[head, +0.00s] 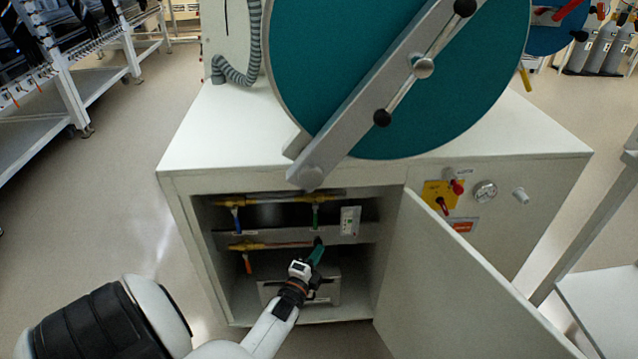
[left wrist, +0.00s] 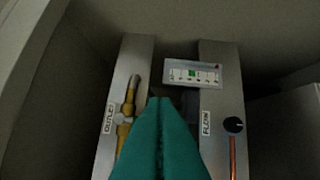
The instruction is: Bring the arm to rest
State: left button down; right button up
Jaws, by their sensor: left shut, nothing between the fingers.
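My left gripper (head: 317,252) has teal fingers and reaches into the open cabinet (head: 188,195) under the glovebox. In the left wrist view the two teal fingers (left wrist: 160,105) lie together, shut and empty, pointing at the pipe rails. A black knob (left wrist: 233,125) on the rail labelled FLOW is right of the fingertips in that view. In the head view this knob (head: 318,241) shows just beyond the fingertips; I cannot tell whether they touch. My right gripper is out of view.
The cabinet door (head: 460,275) stands open on the right. Inside are brass pipes (head: 262,200) with coloured handles and a small indicator panel (head: 350,221), also in the left wrist view (left wrist: 193,74). A large teal round hatch (head: 330,60) stands above. Floor at left is clear.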

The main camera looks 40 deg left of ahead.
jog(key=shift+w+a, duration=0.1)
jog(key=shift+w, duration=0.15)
